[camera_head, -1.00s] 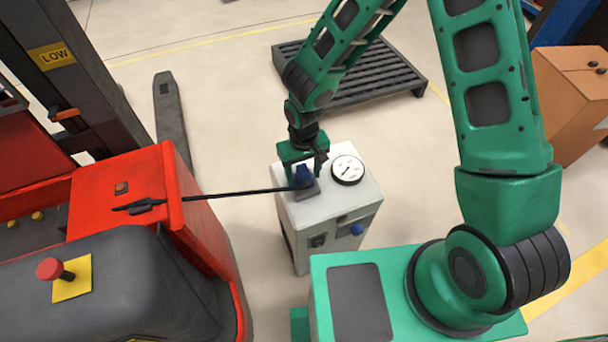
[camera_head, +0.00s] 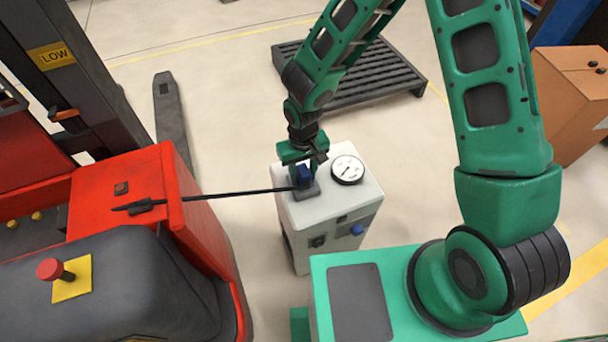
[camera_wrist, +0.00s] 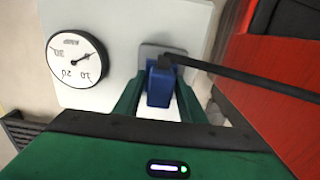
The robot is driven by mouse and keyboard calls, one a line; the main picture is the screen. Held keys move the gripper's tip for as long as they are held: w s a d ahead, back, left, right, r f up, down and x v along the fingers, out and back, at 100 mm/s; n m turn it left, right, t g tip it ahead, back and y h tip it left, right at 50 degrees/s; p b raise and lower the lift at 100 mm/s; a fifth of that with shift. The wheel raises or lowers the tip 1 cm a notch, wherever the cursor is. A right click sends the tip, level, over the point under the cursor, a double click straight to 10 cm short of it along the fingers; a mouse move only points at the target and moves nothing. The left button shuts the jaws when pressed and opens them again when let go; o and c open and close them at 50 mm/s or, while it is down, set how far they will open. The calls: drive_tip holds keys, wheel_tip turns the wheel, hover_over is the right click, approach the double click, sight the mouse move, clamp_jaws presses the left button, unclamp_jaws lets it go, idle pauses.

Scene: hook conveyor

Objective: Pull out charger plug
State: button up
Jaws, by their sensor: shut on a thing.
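The blue charger plug (camera_head: 304,175) is on top of the white charger box (camera_head: 350,204), at a grey socket plate (camera_head: 306,192). In the wrist view the plug (camera_wrist: 160,87) sits between the green fingers of my gripper (camera_wrist: 158,100), which is shut on it. The grey socket plate (camera_wrist: 150,52) shows just beyond the plug. A black cable (camera_head: 236,193) runs from the plug left to the red truck. Whether the plug is fully seated or slightly raised cannot be told.
A round gauge (camera_head: 347,169) stands on the box beside the plug. The red truck (camera_head: 125,190) with a red stop button (camera_head: 50,268) is at left. A dark pallet (camera_head: 375,75) lies behind, and a brown carton (camera_head: 570,95) stands at right.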

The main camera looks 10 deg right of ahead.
sight(303, 169)
drive_tip(key=shift+r, duration=3)
